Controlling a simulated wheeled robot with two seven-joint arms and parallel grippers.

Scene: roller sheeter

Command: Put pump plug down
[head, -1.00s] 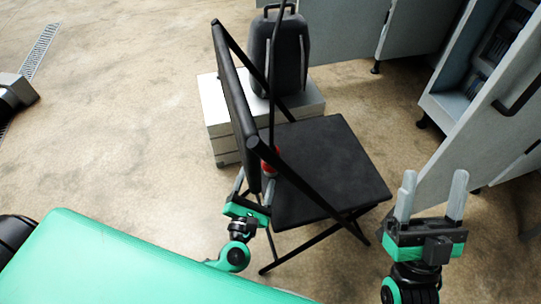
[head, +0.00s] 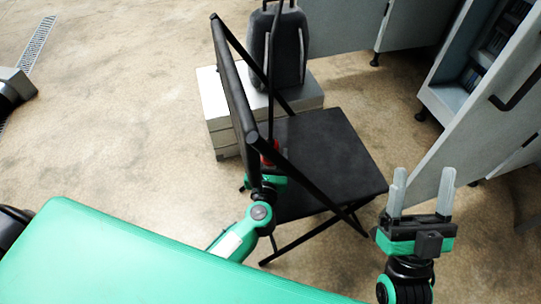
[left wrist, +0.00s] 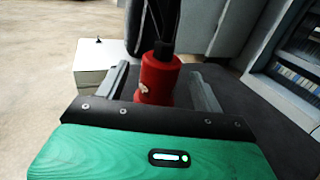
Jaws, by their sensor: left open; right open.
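The pump plug is a red cylinder (left wrist: 160,78) with a black upper part, standing roughly upright between the fingers of my left gripper (left wrist: 162,88) in the left wrist view. The fingers are open, one on each side; contact cannot be told. In the head view only a little of the red plug (head: 269,150) shows at the chair's left edge, behind the chair frame. My left gripper is mostly hidden there by the chair back. My right gripper (head: 423,187) is open and empty, right of the chair.
A black folding chair (head: 325,160) stands in the middle, its back panel upright at the left of the seat. Behind it a dark tank-like unit (head: 278,48) stands on a white box (head: 215,108). Grey cabinets (head: 455,105) stand at right.

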